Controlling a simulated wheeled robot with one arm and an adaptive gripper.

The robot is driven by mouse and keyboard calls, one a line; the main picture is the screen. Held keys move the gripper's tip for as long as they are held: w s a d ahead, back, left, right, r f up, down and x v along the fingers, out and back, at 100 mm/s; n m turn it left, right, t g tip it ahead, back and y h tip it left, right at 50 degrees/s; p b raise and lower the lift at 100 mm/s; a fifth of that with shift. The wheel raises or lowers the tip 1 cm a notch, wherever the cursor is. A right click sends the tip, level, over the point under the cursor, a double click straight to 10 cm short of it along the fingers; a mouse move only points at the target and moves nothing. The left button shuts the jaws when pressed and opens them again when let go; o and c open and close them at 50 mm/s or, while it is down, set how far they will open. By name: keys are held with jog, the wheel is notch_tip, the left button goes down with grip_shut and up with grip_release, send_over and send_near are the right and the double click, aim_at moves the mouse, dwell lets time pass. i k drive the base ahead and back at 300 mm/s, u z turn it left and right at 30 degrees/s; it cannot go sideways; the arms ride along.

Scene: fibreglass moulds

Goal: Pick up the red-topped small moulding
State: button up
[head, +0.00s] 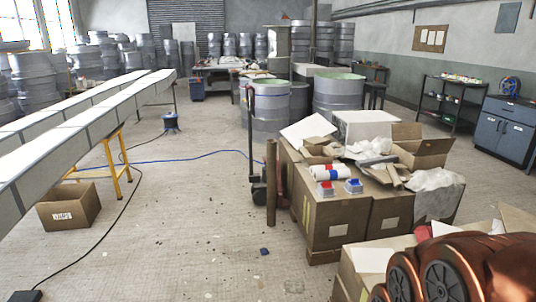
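The small moulding with a red top (326,189) sits near the front left edge of the large cardboard boxes (332,208). A similar small moulding with a blue top (354,186) stands just to its right, with a small gap between them. Just behind them lie two white rolls (327,170), one with red and one with blue at the end. The copper-coloured part at the bottom right is my arm. My gripper is not in view.
Crumpled plastic (436,188), cardboard scraps (383,172) and an open carton (420,146) crowd the box tops behind and right. A hand truck (254,150) stands left of the boxes. The floor (190,220) left of them is mostly clear, with a blue hose across it.

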aim_at(325, 189)
jog(key=u, duration=0.55)
jog(key=i, duration=1.75)
jog(key=z, duration=0.3)
jog(key=i, duration=1.65)
jog(key=z, duration=0.75)
jog(key=i, duration=0.3)
jog(key=z, duration=0.3)
